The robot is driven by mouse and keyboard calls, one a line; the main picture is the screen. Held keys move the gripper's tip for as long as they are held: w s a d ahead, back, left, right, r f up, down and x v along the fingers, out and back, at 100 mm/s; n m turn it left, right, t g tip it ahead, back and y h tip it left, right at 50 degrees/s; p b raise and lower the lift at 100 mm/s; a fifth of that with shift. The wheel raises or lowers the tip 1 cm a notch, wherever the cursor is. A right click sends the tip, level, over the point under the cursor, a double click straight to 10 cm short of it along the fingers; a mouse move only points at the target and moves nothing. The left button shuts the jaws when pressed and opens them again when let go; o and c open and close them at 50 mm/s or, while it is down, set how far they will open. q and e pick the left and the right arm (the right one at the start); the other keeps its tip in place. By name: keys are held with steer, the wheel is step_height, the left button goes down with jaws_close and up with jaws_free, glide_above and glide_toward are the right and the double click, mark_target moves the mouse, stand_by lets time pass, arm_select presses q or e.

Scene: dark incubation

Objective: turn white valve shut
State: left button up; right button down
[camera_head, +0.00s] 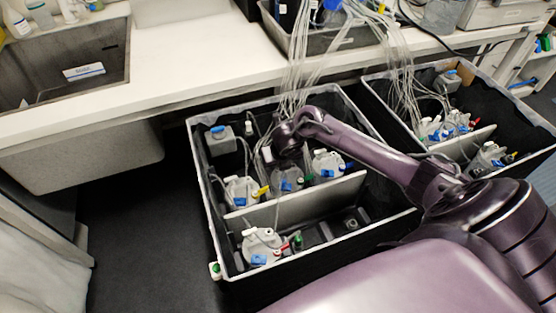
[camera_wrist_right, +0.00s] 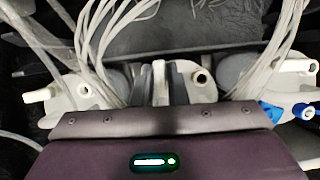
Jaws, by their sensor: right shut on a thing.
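My right gripper (camera_head: 285,148) reaches down into the near black bin, among bottles with tubed caps. It is shut on a small white piece, which I take to be the white valve (camera_wrist_right: 160,84); the wrist view shows it upright just beyond my purple gripper body. My left gripper is not in view.
The near black bin (camera_head: 203,183) holds several bottles with blue, yellow, red and green valves and a grey divider (camera_head: 300,203). Thin clear tubes (camera_head: 293,75) hang close around my gripper. A second bin (camera_head: 537,112) stands right. A white bench (camera_head: 190,65) runs behind.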

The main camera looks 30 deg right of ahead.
steer(key=m+p, duration=0.2)
steer(key=m+h+p, duration=0.1)
steer(key=shift+r+m+g+p, duration=0.3)
steer(key=shift+m+p, duration=0.1)
steer(key=m+g+h+p, duration=0.1)
steer(key=m+p, duration=0.2)
steer(key=shift+w+a+m, duration=0.1)
steer(key=shift+m, duration=0.2)
steer(key=m+h+p, duration=0.1)
steer(key=m+p, duration=0.1)
steer(key=shift+m+g, duration=0.4)
steer(key=m+g+p, duration=0.1)
steer(key=m, duration=0.2)
steer(key=shift+f+m, duration=0.15)
steer(key=shift+m, duration=0.15)
steer(key=shift+f+m+g+p, duration=0.1)
steer(key=shift+m+g+p, duration=0.7)
steer(key=shift+m, duration=1.2)
steer(key=c, duration=1.4)
jaws_free()
steer(key=shift+c, duration=0.2)
